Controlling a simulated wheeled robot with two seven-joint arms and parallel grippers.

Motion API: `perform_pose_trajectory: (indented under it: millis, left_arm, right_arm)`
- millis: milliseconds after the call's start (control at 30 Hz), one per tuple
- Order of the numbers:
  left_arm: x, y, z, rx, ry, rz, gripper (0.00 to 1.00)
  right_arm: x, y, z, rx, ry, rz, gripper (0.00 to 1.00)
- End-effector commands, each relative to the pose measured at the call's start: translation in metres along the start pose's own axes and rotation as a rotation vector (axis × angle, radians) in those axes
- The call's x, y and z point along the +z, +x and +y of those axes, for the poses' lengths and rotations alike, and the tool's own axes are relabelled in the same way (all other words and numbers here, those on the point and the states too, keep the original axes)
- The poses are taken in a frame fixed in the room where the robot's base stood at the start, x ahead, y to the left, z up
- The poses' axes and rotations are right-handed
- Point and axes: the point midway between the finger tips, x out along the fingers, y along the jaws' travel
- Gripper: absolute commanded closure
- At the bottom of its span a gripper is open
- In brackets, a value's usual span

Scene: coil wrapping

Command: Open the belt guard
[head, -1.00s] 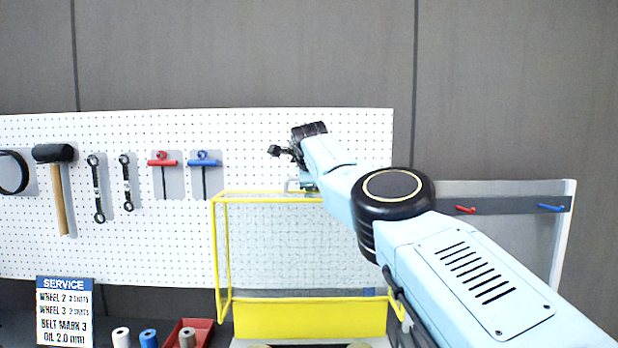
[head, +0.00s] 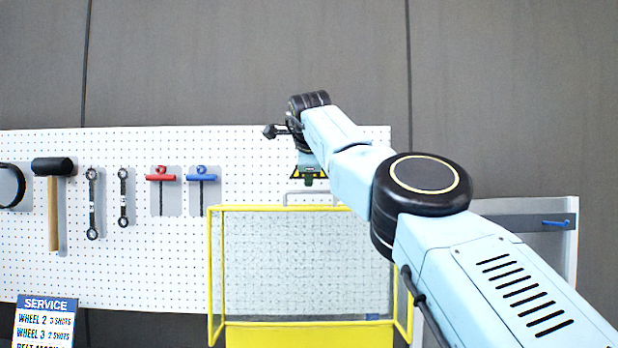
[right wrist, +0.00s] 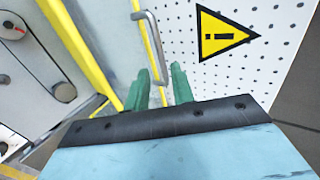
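The belt guard (head: 310,209), a yellow frame with a clear mesh-like panel, stands upright in the head view. Its grey bar handle (head: 312,194) sits on the top edge. In the right wrist view the handle (right wrist: 148,40) lies just beyond the gap between my fingertips. My right gripper (head: 309,180) is just above the handle in the head view. Its two green fingers (right wrist: 159,76) are apart and hold nothing that I can see. Pulleys and a belt (right wrist: 22,62) show uncovered at the left of the right wrist view. My left gripper is not in view.
A white pegboard (head: 120,262) with hanging tools stands behind the guard. A yellow warning triangle (right wrist: 225,36) is on the pegboard. A service sign (head: 45,318) stands at lower left. A grey rail with a blue peg (head: 556,223) is at the right.

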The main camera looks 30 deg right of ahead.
Motion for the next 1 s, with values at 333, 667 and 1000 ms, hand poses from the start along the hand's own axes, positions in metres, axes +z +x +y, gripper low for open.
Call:
perform_pose_trajectory:
  millis: [333, 667, 1000]
  left_arm:
    - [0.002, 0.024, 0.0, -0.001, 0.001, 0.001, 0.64]
    - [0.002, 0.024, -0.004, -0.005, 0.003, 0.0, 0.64]
    - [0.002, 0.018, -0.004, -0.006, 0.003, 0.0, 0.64]
  right_arm:
    - [0.0, -0.042, 0.0, -0.001, 0.0, -0.001, 0.76]
    - [0.0, -0.045, 0.0, 0.0, 0.0, -0.001, 0.76]
    - [0.0, -0.047, -0.005, 0.0, 0.0, -0.001, 0.76]
